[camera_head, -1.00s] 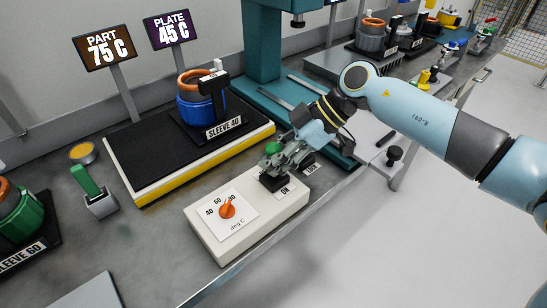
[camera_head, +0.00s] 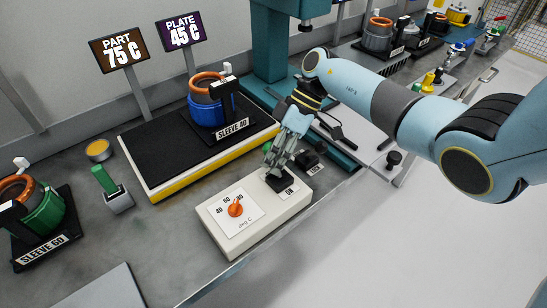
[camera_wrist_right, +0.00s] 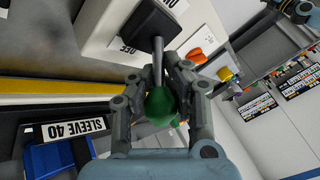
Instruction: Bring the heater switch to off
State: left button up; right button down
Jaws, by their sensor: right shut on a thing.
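The heater switch is a lever with a green knob (camera_wrist_right: 160,104) on a black base (camera_head: 279,181), set on the cream control box (camera_head: 262,222). An ON label (camera_head: 290,191) lies in front of the base in the head view. An OFF label (camera_wrist_right: 128,47) shows beside the base in the right wrist view. My right gripper (camera_head: 273,164) is shut around the lever, and its fingers (camera_wrist_right: 160,78) close on the stem just by the knob. They partly hide the lever in the head view, so its exact tilt is hard to tell. My left gripper is not in view.
An orange dial (camera_head: 236,209) sits on the same box. Behind is a black hot plate (camera_head: 160,158) with a blue sleeve fixture (camera_head: 208,112). A small black device (camera_head: 308,160) stands close right of the gripper. The table's front edge is just beyond the box.

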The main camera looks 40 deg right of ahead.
jog(key=c, duration=1.1)
grip_release()
jog(key=shift+w+d, duration=0.1)
jog(key=shift+o, duration=0.4)
jog(key=v, duration=1.2)
